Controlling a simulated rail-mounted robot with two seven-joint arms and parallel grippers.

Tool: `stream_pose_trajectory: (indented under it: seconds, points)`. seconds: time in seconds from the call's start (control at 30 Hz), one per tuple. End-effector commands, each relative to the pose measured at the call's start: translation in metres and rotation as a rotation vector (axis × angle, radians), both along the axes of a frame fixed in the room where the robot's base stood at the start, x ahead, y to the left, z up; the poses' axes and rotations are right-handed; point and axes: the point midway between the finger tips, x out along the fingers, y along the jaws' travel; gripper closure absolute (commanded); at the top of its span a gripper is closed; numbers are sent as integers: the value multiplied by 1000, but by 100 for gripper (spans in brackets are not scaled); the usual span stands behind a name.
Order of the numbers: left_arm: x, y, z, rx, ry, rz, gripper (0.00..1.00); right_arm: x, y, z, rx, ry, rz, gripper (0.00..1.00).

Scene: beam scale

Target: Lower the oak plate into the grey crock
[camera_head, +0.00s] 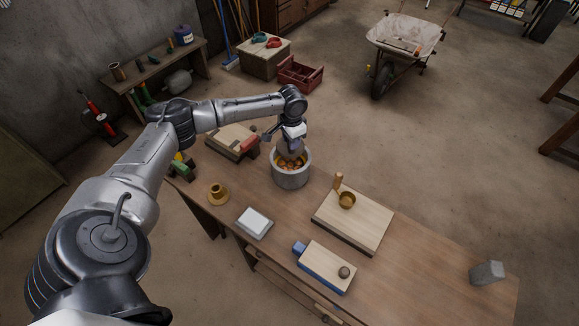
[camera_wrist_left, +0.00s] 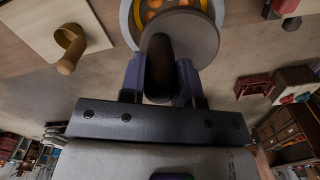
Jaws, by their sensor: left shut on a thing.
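The grey crock (camera_head: 291,179) stands upright on the workbench, with orange-brown round things inside. In the left wrist view its rim (camera_wrist_left: 128,22) shows at the top, partly behind the plate. The oak plate, a brownish-grey round disc (camera_wrist_left: 197,36), hangs in my left gripper (camera_wrist_left: 158,78), whose fingers are shut on its dark upright grip (camera_wrist_left: 158,66). In the head view the plate (camera_head: 288,147) looks tilted, over the crock's far side, and my left gripper (camera_head: 291,138) is above it. I cannot tell whether plate and rim touch. My right gripper is out of view.
A pale board (camera_head: 362,226) with a brass cup (camera_head: 347,200) lies right of the crock. A white block (camera_head: 254,221) and a brass pot (camera_head: 218,192) stand nearer. A grey block (camera_head: 487,273) is at the far right, with bare bench before it.

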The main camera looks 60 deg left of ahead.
Motion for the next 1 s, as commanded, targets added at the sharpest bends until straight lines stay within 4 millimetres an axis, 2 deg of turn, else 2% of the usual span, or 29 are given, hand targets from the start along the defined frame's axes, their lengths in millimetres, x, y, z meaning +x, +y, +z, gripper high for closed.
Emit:
stream_pose_trajectory:
  seconds: [1.0]
  points:
    - [0,0,-45,-1,0,0,100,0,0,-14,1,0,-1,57]
